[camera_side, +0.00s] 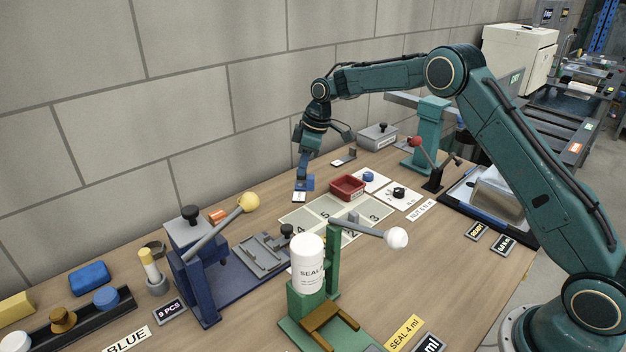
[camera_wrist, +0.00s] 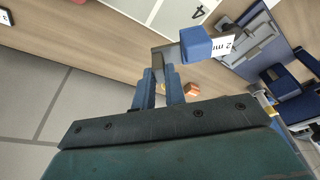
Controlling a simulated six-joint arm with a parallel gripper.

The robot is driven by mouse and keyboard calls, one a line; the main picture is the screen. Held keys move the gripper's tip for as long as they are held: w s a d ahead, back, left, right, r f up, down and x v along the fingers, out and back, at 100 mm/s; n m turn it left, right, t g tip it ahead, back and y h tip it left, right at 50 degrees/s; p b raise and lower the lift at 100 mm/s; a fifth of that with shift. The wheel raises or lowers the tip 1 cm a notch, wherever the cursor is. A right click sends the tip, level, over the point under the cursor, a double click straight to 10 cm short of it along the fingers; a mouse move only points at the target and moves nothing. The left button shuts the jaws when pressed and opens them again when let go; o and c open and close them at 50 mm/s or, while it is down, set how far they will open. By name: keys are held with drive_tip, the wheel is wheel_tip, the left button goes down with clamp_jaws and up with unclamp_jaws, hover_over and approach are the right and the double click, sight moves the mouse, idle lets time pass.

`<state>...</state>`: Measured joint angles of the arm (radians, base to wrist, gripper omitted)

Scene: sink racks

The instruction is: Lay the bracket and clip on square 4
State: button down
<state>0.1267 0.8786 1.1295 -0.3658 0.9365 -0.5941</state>
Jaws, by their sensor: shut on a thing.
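My gripper (camera_side: 301,176) is over the wooden table, beyond the far edge of the numbered grid. In the wrist view its blue fingers (camera_wrist: 160,82) are shut on the grey bracket (camera_wrist: 165,54). A blue clip (camera_wrist: 195,43) sits at the bracket's far end; it also shows in the side view (camera_side: 307,184) just below the fingers. Whether the bracket touches the table is not clear. Square 4 (camera_side: 299,228) is the grid's near-left cell in the side view and looks bare; its printed 4 shows in the wrist view (camera_wrist: 198,12).
A white "2 mm" label (camera_wrist: 223,46) lies close by the clip. A red bin (camera_side: 347,187) stands right of the gripper. A blue lever press (camera_side: 195,250) and a green stand with a white bottle (camera_side: 308,265) flank the grid. The wall is behind.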

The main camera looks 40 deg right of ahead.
drive_tip(key=shift+f, duration=4.75)
drive_tip(key=shift+f, duration=0.1)
drive_tip(key=c, duration=1.5)
unclamp_jaws()
drive_tip(key=shift+o, duration=0.2)
drive_tip(key=v, duration=1.2)
drive_tip(key=shift+s+r, duration=0.1)
drive_tip(key=shift+r, duration=0.1)
